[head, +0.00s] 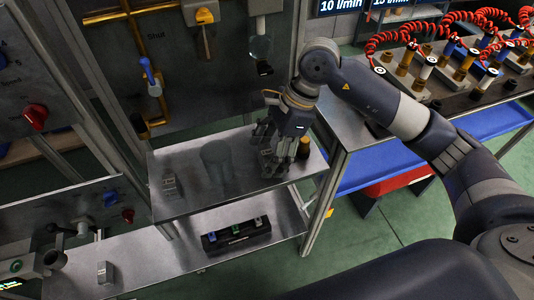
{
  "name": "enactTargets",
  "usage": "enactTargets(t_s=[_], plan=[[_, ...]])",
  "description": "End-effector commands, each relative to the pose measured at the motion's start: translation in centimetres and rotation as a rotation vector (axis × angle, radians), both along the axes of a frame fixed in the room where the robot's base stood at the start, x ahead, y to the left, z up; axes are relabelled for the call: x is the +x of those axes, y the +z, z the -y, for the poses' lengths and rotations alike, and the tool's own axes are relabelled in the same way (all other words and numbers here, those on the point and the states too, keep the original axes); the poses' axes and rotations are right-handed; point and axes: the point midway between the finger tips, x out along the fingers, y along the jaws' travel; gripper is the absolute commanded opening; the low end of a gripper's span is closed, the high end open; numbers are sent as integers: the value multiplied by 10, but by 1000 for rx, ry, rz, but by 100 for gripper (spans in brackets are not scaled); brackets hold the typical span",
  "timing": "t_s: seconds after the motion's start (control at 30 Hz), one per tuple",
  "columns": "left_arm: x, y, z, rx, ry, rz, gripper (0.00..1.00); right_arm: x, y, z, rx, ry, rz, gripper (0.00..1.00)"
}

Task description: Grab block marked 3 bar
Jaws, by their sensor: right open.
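My right gripper (275,164) is open, pointing down at the right part of the upper metal shelf (190,205). I cannot tell whether anything is between its fingers. A small metallic block (169,184) stands on that shelf near its left edge, well to the left of the gripper. Another small metallic block (105,271) stands on the lower shelf (185,262) at the left. Any marking on either block is too small to read, so I cannot tell which is marked 3 bar. My left gripper is not in view.
A grey see-through cylinder (217,160) stands between the left block and my gripper. A dark cylinder (303,148) stands just right of the gripper. A black holder (236,236) with coloured pieces lies on the lower shelf. A panel with valves (155,70) rises behind.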

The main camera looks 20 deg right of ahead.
Motion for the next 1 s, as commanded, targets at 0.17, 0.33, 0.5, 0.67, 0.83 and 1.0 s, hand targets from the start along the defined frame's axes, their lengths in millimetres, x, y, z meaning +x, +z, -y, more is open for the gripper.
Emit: enactTargets(t_s=[0.17, 0.33, 0.5, 0.67, 0.83, 1.0], plan=[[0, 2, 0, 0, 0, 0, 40, 0, -8, -4, 0, 1, 0, 69], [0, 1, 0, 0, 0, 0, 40, 0, -9, -3, 0, 1, 1, 67], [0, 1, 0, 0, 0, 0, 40, 0, -8, -3, 0, 1, 1, 28], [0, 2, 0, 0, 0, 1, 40, 0, -7, -4, 2, 1, 4, 0], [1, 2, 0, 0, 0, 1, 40, 0, -7, -4, 2, 0, 3, 0], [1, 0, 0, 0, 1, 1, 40, 1, -3, -4, 2, 0, 5, 0]])
